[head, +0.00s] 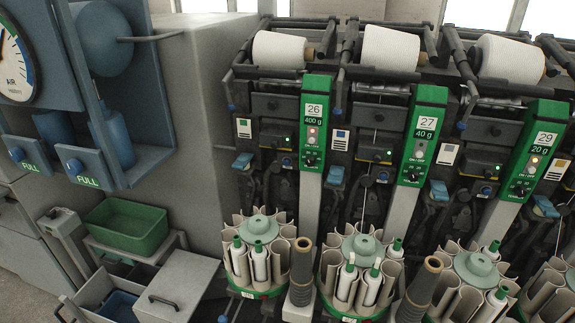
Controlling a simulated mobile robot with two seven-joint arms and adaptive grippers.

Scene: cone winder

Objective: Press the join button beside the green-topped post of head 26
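The green-topped post (316,105) of head 26 stands right of centre, labelled 26 and 400 g. Its face has a small reddish light, a lower button marked ON/OFF and a dark knob (310,160). Left of the post is a dark unit (268,133) with a small green light (289,138) at its right end. A blue lever-like part (243,160) sits lower left of it. Which of these small parts is the join button I cannot tell at this size. Neither of my grippers is in the head view.
Round bobbin magazines (258,225) and a dark tapered tube (301,272) stand in front below. A green bin (125,226) and grey box (178,285) are lower left.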

